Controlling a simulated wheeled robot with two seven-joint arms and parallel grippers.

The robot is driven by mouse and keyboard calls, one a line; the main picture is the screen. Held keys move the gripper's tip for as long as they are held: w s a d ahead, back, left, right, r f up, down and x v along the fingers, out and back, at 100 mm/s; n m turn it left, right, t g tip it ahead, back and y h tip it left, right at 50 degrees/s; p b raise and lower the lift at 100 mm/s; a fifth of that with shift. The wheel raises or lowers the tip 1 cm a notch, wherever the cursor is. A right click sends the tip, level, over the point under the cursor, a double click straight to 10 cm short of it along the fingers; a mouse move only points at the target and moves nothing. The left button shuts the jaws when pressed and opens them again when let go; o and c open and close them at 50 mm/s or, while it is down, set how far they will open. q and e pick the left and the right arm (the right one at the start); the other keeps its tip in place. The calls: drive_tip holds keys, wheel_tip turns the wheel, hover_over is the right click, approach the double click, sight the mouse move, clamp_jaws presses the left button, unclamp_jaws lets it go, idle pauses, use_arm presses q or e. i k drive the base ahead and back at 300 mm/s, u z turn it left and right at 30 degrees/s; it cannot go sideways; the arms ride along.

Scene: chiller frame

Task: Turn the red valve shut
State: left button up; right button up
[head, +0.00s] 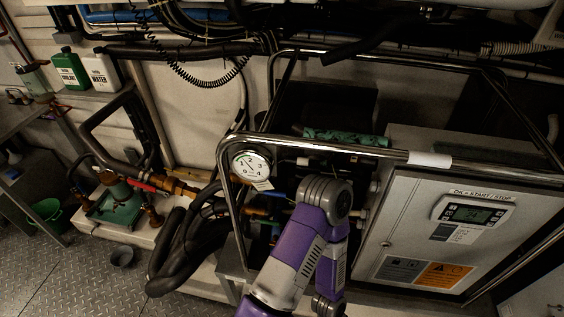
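The red valve handle (145,187) is a small red lever at the left, on brass pipe fittings (178,186) beside a green pump-like unit (116,205). It lies roughly along the pipe line; its exact setting is too small to tell. One of my arms, purple and grey, rises from the bottom middle and bends in front of the chiller frame, well to the right of the red handle. Its gripper does not show, and I cannot tell which arm it is. No gripper is near the red handle.
A chrome tube frame (236,200) holds a pressure gauge (250,164), a blue handle (277,194) and a control box (462,232). Thick black hoses (178,245) hang between the frame and the red handle. Green (68,70) and white (101,72) bottles stand at the upper left. Floor is open at lower left.

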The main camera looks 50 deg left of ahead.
sight(129, 181)
drive_tip(key=k, duration=0.45)
drive_tip(key=z, duration=1.5)
drive_tip(key=i, duration=0.7)
drive_tip(key=u, duration=4.45)
drive_tip(key=i, duration=0.4)
drive_tip(key=u, duration=0.05)
drive_tip(key=k, duration=0.4)
drive_tip(key=u, duration=1)
drive_tip(key=i, duration=1.15)
